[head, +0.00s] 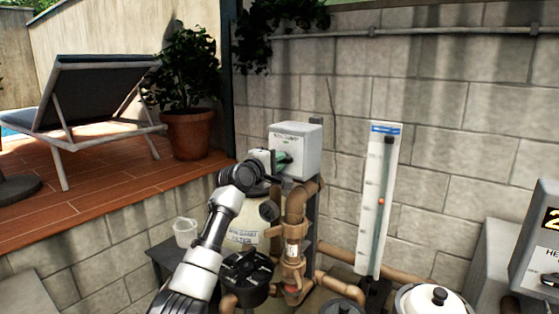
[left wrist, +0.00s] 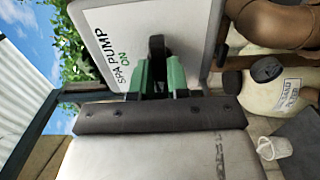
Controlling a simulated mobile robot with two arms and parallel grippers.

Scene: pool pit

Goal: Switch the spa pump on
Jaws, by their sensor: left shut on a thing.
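The spa pump switch box (head: 297,148) is a light grey box on a post against the block wall. In the left wrist view, its face (left wrist: 198,22) bears the words "SPA PUMP" and "ON". A black switch lever (left wrist: 157,47) stands out from that face. My left gripper (head: 281,160) is at the front of the box, with its green fingertips on either side of the lever; it also shows in the left wrist view (left wrist: 161,78). It is shut on the lever. The lever's base is partly hidden by the fingers. My right gripper is not in view.
The sand filter (head: 244,226) and brown pipes (head: 296,208) stand close below the box. A flow gauge panel (head: 374,215) is to the right. A white bucket (head: 186,232) sits left of the filter. A potted plant (head: 188,135) stands on the raised deck.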

